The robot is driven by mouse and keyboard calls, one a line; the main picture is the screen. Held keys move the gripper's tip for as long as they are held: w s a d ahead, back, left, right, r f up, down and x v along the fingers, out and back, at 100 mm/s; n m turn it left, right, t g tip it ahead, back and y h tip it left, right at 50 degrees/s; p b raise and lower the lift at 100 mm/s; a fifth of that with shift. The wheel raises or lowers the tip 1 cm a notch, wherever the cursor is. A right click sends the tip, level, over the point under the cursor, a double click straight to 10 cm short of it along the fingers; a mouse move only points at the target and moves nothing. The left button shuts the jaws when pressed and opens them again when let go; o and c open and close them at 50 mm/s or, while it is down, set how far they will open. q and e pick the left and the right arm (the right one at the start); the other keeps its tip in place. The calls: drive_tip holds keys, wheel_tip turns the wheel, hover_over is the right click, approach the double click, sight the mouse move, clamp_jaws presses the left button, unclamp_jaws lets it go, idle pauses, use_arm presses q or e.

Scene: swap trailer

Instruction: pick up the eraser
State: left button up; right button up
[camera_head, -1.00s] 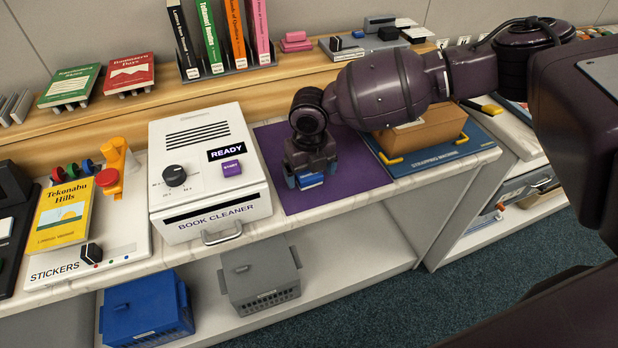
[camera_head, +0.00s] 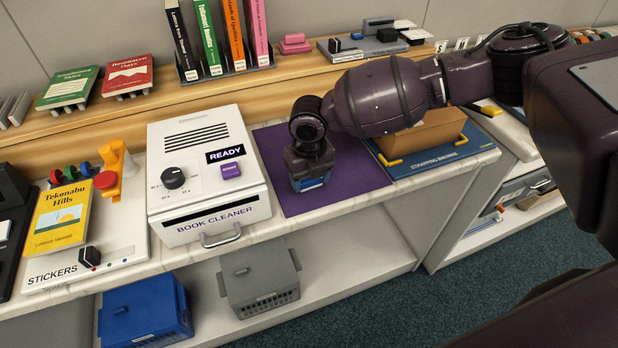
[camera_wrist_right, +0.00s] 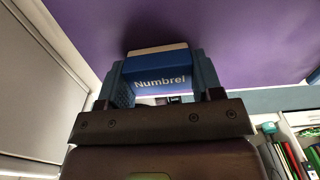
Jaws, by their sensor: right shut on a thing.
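The eraser has a blue sleeve lettered "Numbrel" and a white end; it shows in the right wrist view (camera_wrist_right: 157,72). My right gripper (camera_wrist_right: 160,80) is shut on it, with one blue finger on each side. In the head view the right gripper (camera_head: 310,178) points down over the purple mat (camera_head: 360,183), near its front part. Only a small blue and pale bit of the eraser (camera_head: 312,184) shows under the gripper there. I cannot tell whether the eraser touches the mat. My left gripper is not in view.
The white book cleaner (camera_head: 205,180) stands just left of the mat. A brown box (camera_head: 425,135) on the blue strapping machine (camera_head: 465,148) stands to the right. Upright books (camera_head: 225,40) stand on the shelf behind. Grey (camera_head: 258,280) and blue (camera_head: 145,310) crates sit below the counter.

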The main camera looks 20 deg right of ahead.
wheel_tip(320, 180, up, 20)
drive_tip(key=p, duration=0.2)
idle(0.4)
